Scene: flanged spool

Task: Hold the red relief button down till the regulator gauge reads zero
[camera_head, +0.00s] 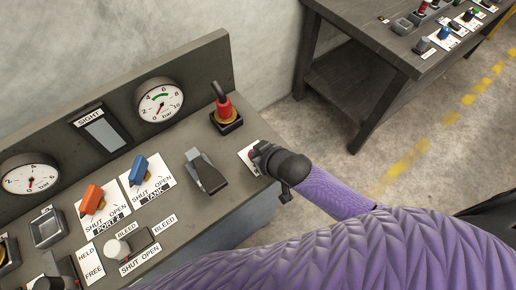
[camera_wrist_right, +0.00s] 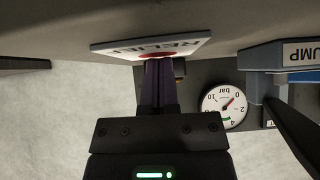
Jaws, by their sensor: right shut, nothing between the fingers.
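In the wrist view my right gripper (camera_wrist_right: 160,66) is shut and empty, its fingertips up against the red relief button (camera_wrist_right: 158,55) on the white RELIEF plate (camera_wrist_right: 178,47). How far the button is pressed is hidden. In the head view my right gripper (camera_head: 256,152) covers the button; part of the plate (camera_head: 244,156) shows beside it. A round gauge with a green band (camera_head: 159,101) stands on the back panel; its red needle points down-left, near the zero end. It also shows upside down in the wrist view (camera_wrist_right: 225,105). My left gripper is out of view.
A black lever (camera_head: 206,172) and a red-collared toggle (camera_head: 227,113) stand close to my right gripper. Orange (camera_head: 92,199) and blue (camera_head: 138,170) knobs, a second gauge (camera_head: 29,177) and a white bleed knob (camera_head: 117,249) lie further left. Another bench (camera_head: 375,65) stands behind.

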